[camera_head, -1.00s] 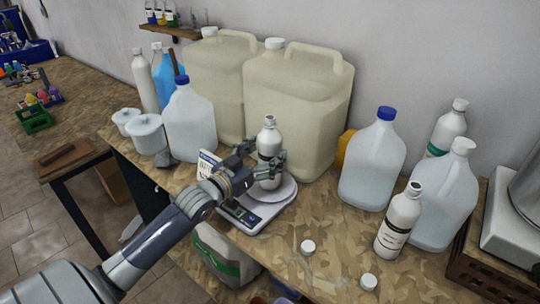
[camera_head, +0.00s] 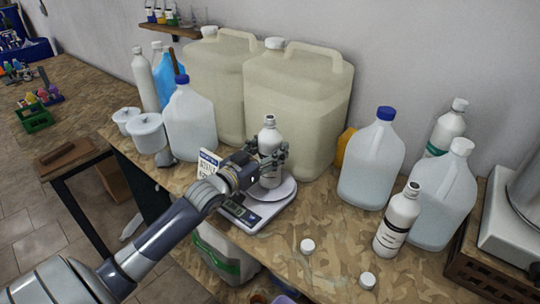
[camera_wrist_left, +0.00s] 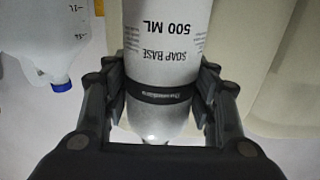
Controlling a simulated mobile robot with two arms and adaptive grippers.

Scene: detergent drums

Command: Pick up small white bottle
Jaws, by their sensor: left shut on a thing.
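The small white bottle (camera_head: 270,143) stands upright on the round plate of the weighing scale (camera_head: 258,208). In the left wrist view the bottle (camera_wrist_left: 165,50) has black print reading "SOAP BASE 500 ML" and a dark band. My left gripper (camera_head: 268,158) is around the bottle's body and shut on it. In the left wrist view its fingers (camera_wrist_left: 165,100) press on both sides of the bottle. Whether the bottle's base is clear of the plate cannot be told. Another white bottle (camera_head: 398,222) with a dark-banded label stands at the right. My right gripper is not in view.
Two large cream canisters (camera_head: 290,105) stand close behind the bottle. A blue-capped jug (camera_head: 190,128) is to the left, another (camera_head: 370,170) to the right. Two white caps (camera_head: 307,246) lie near the front. The bench between scale and right bottle is mostly clear.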

